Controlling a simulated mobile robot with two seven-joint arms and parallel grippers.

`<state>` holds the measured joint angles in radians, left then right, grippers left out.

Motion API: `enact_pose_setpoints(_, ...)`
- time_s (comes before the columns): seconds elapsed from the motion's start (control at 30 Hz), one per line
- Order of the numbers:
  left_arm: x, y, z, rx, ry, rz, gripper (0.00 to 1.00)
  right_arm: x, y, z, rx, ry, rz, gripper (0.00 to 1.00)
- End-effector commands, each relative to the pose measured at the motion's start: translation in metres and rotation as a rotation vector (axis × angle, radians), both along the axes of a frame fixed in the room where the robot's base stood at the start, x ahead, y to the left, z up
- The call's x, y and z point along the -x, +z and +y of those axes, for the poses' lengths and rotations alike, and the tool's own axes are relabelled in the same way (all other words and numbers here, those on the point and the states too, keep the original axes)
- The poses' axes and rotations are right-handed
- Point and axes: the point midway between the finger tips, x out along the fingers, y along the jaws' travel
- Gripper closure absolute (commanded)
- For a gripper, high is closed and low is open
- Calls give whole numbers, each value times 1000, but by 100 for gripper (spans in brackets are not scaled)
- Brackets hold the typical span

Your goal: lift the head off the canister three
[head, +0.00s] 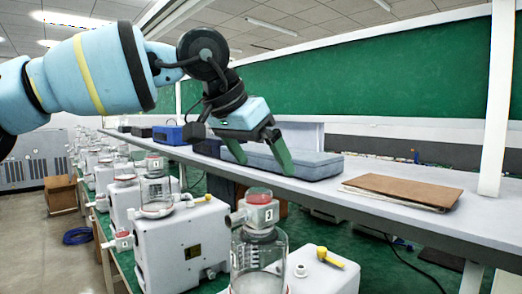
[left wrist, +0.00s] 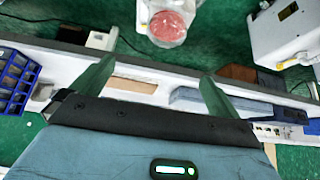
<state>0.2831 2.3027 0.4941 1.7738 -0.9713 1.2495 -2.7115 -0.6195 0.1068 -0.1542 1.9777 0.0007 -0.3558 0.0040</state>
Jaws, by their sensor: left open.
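The nearest canister (head: 258,258) is a clear glass jar in the head view. Its white head (head: 262,212) has a red top and a small number plate that I cannot read surely. The head sits on the jar. My left gripper (head: 262,163) is open and empty, with green fingers pointing down, above and apart from this head. In the left wrist view the open gripper (left wrist: 157,70) shows with a red-topped head (left wrist: 168,27) beyond the fingertips, at the top edge. My right gripper is not in view.
White pump boxes (head: 180,240) with more canisters (head: 156,190) run along the green bench. A yellow-handled valve (head: 330,257) stands on the near box. The raised shelf behind holds a brown folder (head: 400,190), a grey-blue case (head: 300,163) and a blue box (head: 172,134).

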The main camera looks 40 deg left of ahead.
Motion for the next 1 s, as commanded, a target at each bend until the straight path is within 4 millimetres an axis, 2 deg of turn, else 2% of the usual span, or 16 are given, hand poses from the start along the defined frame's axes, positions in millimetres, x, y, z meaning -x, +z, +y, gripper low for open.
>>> enact_pose_setpoints(0.1, -1, -17, 0, 2, 0, 7, 0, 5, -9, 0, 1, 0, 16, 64)
enact_pose_setpoints(0.6, -1, -67, 0, 3, -1, 6, 0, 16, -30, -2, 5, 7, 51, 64)
enact_pose_setpoints(0.8, -1, -80, 0, 2, 0, 4, 0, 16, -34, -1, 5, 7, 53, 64)
enact_pose_setpoints(1.0, 0, -84, 0, 2, 0, 2, 0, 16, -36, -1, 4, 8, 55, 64)
